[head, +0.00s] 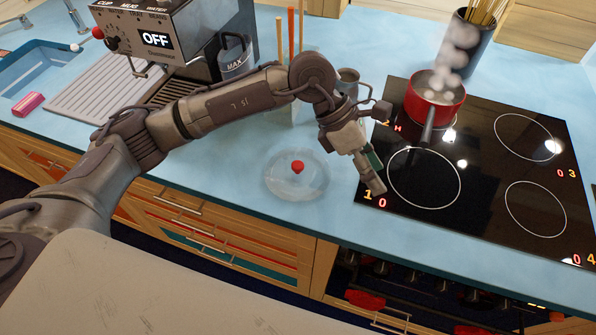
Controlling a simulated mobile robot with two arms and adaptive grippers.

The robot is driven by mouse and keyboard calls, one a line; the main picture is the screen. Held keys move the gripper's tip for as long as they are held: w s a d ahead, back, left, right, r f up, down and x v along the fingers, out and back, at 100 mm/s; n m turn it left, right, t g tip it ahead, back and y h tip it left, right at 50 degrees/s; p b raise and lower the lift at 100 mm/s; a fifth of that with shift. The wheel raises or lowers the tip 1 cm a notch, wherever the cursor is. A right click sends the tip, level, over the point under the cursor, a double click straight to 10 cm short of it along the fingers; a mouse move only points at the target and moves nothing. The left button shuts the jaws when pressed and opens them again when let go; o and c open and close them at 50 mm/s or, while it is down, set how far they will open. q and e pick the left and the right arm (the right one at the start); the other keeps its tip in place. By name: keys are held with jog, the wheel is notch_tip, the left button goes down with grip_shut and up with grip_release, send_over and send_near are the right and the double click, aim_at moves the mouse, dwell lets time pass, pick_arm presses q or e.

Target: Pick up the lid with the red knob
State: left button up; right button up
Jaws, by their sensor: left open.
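The lid (284,182) is a clear round disc with a red knob (297,167) on top. It lies on the blue counter, left of the black hob. My left gripper (379,150) is open and empty, to the right of the lid and above the hob's left edge, apart from the lid. My right gripper is not in view.
A red pot (434,107) steams on the black hob (480,205). A utensil holder (470,42) stands behind it. A coffee machine (165,40) stands at the back left beside a ridged drainer (95,97). The counter (330,222) around the lid is mostly clear.

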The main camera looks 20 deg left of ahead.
pick_arm(q)
jog(key=w+a+f+t+y, duration=0.1)
jog(key=w+a+y, duration=0.3)
jog(key=a, duration=0.3)
jog(key=y, duration=0.4)
send_over(299, 164)
jog(key=shift+t, duration=0.4)
jog(key=f+p, duration=0.1)
jog(key=f, duration=0.4)
jog(key=f+p, duration=0.1)
jog(key=f, duration=0.1)
jog(key=shift+s+d+f+p, duration=0.2)
jog(key=shift+d+f+p, duration=0.05)
jog(key=shift+d+p, duration=0.05)
jog(key=f+p, duration=0.2)
jog(key=f, duration=0.2)
jog(key=shift+a+p, duration=0.3)
jog(key=shift+p, duration=0.1)
jog(key=shift+w+f, duration=0.1)
jog(key=shift+f, duration=0.55)
grip_shut()
